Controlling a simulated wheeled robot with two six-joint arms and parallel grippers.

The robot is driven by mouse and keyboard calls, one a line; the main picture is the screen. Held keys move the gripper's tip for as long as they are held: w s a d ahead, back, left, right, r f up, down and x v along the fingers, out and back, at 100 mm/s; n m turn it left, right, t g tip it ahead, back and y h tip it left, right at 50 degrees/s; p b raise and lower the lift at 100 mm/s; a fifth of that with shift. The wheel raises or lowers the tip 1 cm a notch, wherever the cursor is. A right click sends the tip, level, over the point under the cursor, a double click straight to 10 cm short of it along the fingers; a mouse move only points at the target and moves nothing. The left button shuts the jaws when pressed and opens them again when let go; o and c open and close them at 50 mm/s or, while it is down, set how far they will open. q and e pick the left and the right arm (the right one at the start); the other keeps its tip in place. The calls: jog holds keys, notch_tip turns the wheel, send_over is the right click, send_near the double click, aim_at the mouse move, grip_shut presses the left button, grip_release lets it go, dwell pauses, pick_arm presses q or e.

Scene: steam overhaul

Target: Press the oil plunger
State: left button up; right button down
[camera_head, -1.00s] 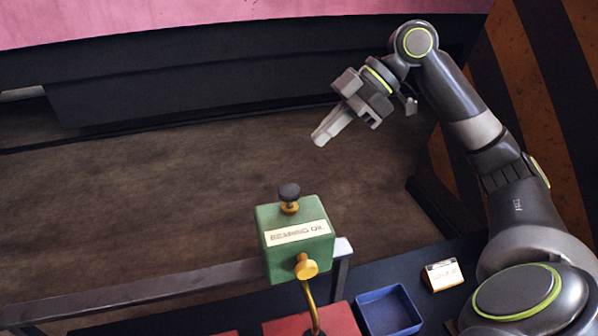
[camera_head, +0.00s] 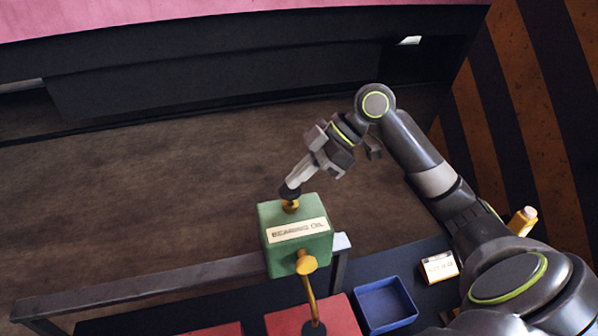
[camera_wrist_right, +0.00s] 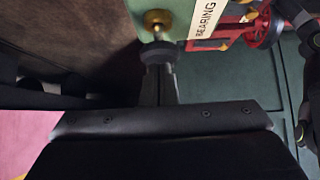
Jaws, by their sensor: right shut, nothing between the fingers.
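The green oil box (camera_head: 297,236) with its "BEARING OIL" label stands on a post above the bench. The oil plunger, a dark knob (camera_head: 289,192) on a brass stem, sticks up from its top. My right gripper (camera_head: 293,183) is shut and empty, its fingertips at the knob from above and slightly right. In the right wrist view the closed fingers (camera_wrist_right: 158,75) overlap the dark knob, with the brass collar (camera_wrist_right: 157,20) beyond; I cannot tell if they press on it. A brass knob (camera_head: 306,265) is on the box's front. My left gripper is out of view.
A grey rail (camera_head: 150,285) runs left from behind the box. A blue tray (camera_head: 384,305), a small labelled box (camera_head: 439,266) and red surfaces (camera_head: 318,318) lie below. A yellowish bottle (camera_head: 522,220) stands at the right, beside my arm.

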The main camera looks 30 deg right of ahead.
aim_at(299, 187)
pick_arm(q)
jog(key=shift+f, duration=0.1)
pick_arm(e)
jog(key=shift+f, duration=0.1)
notch_tip(299, 187, down, 3)
jog(key=shift+r+b, duration=0.1)
jog(key=shift+b, duration=0.75)
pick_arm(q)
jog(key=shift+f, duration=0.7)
pick_arm(e)
jog(key=shift+s, duration=0.1)
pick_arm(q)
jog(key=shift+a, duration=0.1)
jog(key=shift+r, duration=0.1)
pick_arm(e)
notch_tip(299, 187, up, 5)
jog(key=p, duration=0.4)
jog(key=shift+r+p, duration=0.1)
jog(key=shift+p, duration=0.3)
pick_arm(q)
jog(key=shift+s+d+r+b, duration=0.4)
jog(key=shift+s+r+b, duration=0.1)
jog(key=shift+b, duration=1.3)
pick_arm(e)
jog(key=v, duration=0.9)
jog(key=shift+d, duration=0.3)
